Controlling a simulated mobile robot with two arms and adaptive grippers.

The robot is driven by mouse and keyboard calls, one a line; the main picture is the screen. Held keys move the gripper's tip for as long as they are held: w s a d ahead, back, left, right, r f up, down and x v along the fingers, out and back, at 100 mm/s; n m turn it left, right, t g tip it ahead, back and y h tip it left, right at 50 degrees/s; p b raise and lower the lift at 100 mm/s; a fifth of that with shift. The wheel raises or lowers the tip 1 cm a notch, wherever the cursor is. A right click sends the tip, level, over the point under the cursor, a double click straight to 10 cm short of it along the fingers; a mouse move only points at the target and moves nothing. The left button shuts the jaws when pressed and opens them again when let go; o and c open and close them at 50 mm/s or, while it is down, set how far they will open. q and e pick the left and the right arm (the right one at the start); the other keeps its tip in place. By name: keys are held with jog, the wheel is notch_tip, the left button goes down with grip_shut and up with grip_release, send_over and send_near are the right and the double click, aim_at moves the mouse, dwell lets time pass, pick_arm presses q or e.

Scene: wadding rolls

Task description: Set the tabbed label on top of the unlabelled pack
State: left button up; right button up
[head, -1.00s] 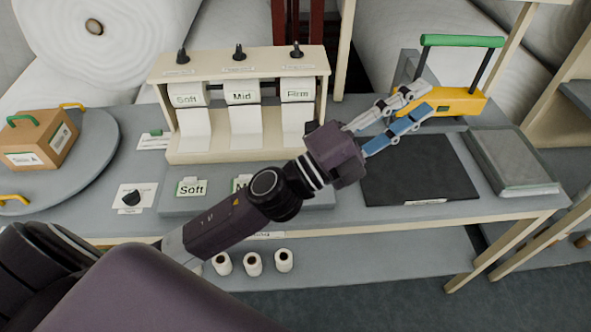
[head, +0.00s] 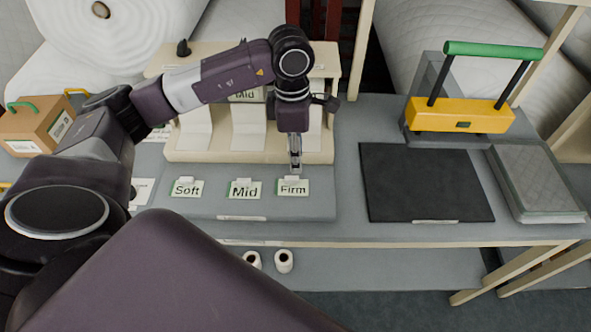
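Three tabbed labels lie in a row on a grey pad: Soft (head: 186,188), Mid (head: 244,190) and Firm (head: 293,189). My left gripper (head: 295,168) points down at the top tab of the Firm label, its fingertips at or just above it. Its fingers line up in this view, so I cannot tell whether they are open or shut on the tab. The grey quilted pack (head: 538,182) lies at the right of the table with no label showing on it. My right gripper is not in view.
A wooden dispenser rack (head: 240,157) stands behind the labels, partly hidden by my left arm. A black mat (head: 420,185) lies between the labels and the pack. A yellow tool with a green handle (head: 460,116) stands behind the mat. A cardboard box (head: 38,128) is at left.

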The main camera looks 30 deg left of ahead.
aim_at(292, 178)
pick_arm(q)
jog(key=shift+a+y, duration=0.3)
jog(key=shift+a, duration=0.35)
jog(key=shift+a+f, duration=0.1)
jog(key=shift+f, duration=0.25)
jog(key=f+p, duration=0.1)
jog(key=f, duration=0.1)
jog(key=f+p, duration=0.1)
jog(key=f, duration=0.1)
jog(key=f+p, duration=0.1)
jog(key=f, duration=0.1)
jog(key=shift+s+d, duration=0.25)
jog(key=shift+s, duration=0.05)
jog(key=shift+f, duration=0.4)
jog(key=shift+c, duration=0.5)
grip_shut()
